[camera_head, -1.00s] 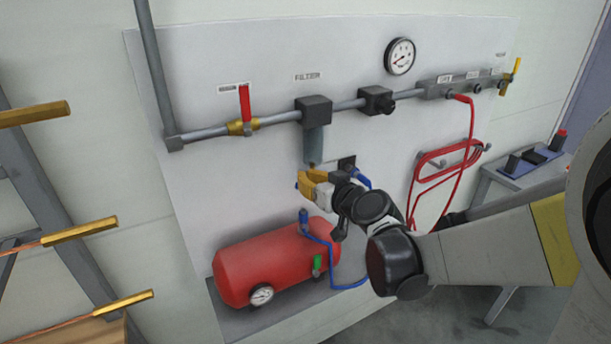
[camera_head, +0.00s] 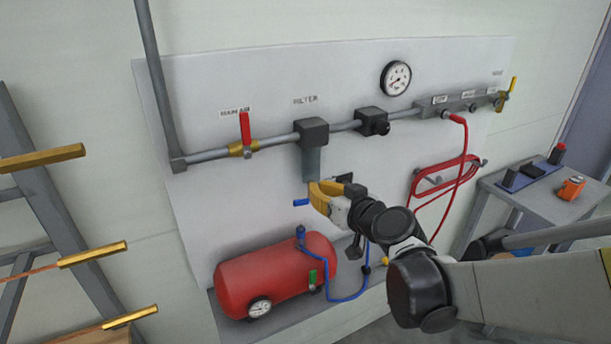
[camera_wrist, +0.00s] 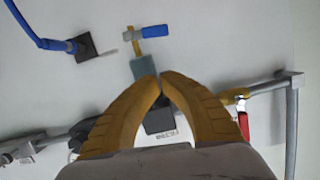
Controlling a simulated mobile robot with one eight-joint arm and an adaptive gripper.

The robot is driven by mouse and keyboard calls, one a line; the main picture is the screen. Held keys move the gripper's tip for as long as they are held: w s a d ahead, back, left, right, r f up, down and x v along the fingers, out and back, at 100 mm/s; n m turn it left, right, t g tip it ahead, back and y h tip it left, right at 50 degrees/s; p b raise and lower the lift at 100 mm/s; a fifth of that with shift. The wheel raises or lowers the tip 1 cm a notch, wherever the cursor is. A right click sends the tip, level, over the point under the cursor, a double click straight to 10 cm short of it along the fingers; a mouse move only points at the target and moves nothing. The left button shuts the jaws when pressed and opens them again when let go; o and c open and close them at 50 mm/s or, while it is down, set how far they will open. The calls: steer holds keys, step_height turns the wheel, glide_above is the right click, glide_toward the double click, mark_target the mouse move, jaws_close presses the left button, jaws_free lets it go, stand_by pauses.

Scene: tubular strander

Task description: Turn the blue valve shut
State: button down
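The blue valve (camera_head: 301,202) is a small lever under the grey filter (camera_head: 312,163). In the head view its handle points left from beneath the filter, and my gripper hides its right part. In the wrist view the blue handle (camera_wrist: 155,31) points right from a brass stem (camera_wrist: 131,31), crosswise to the filter bowl (camera_wrist: 144,68). My gripper (camera_head: 318,193) is in front of the panel, just right of the handle in the head view. In the wrist view its yellow fingers (camera_wrist: 160,77) have their tips together with nothing between them, apart from the blue handle.
A red-handled valve (camera_head: 244,130) sits on the pipe left of the filter. A red tank (camera_head: 275,277) with a blue hose (camera_head: 350,297) stands below. A black wall fitting with a blue hose (camera_wrist: 48,43) is near the valve. A red hose (camera_head: 461,170) hangs at right.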

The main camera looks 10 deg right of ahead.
step_height(320, 180, up, 5)
steer(key=s+g+p, duration=0.1)
steer(key=g+p, duration=0.2)
steer(key=p, duration=0.4)
steer(key=g+p, duration=0.3)
glide_above(309, 199)
steer(key=shift+h, duration=0.4)
step_height(309, 199, down, 6)
steer(key=shift+f, duration=0.2)
steer(key=f, duration=0.2)
steer(key=f+b, duration=0.1)
steer(key=shift+s+a+f, duration=0.15)
steer(key=shift+a+f, duration=0.05)
steer(key=shift+a, duration=0.1)
